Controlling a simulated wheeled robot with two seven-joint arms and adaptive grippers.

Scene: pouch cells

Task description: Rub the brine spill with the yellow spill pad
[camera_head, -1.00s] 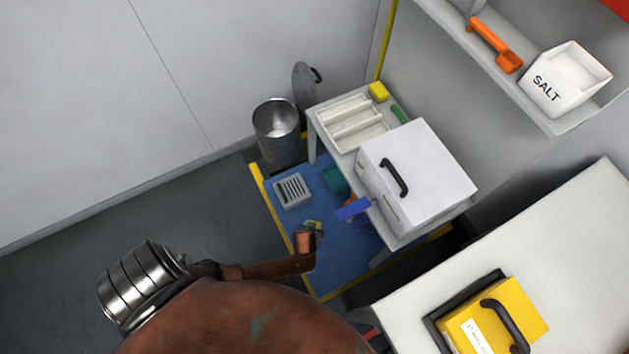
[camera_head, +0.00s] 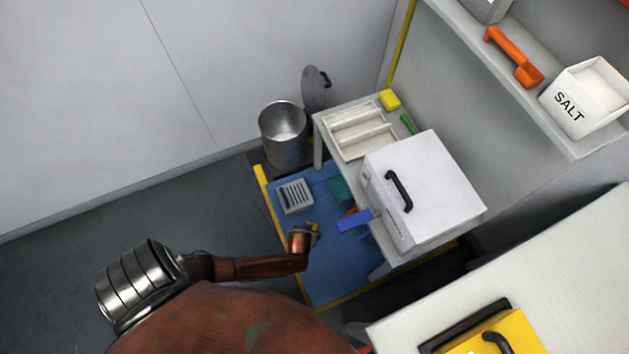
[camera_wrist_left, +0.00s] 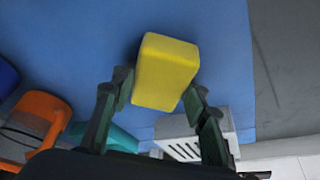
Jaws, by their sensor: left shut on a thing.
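The yellow spill pad (camera_wrist_left: 166,72) is a rounded block between the two dark fingers of my left gripper (camera_wrist_left: 160,95) in the left wrist view. The gripper is shut on it. In the head view my left gripper (camera_head: 313,232) is low over the blue mat (camera_head: 325,275), with a little of the yellow pad (camera_head: 313,226) showing. I cannot tell whether the pad touches the mat. I cannot make out the brine spill in either view. My right gripper is not in view.
A grey slotted box (camera_head: 295,196), a teal item (camera_head: 341,188) and a blue item (camera_head: 354,221) are close by. A metal bin (camera_head: 284,140) stands behind. A low table carries a white box (camera_head: 425,185) and another yellow block (camera_head: 389,99).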

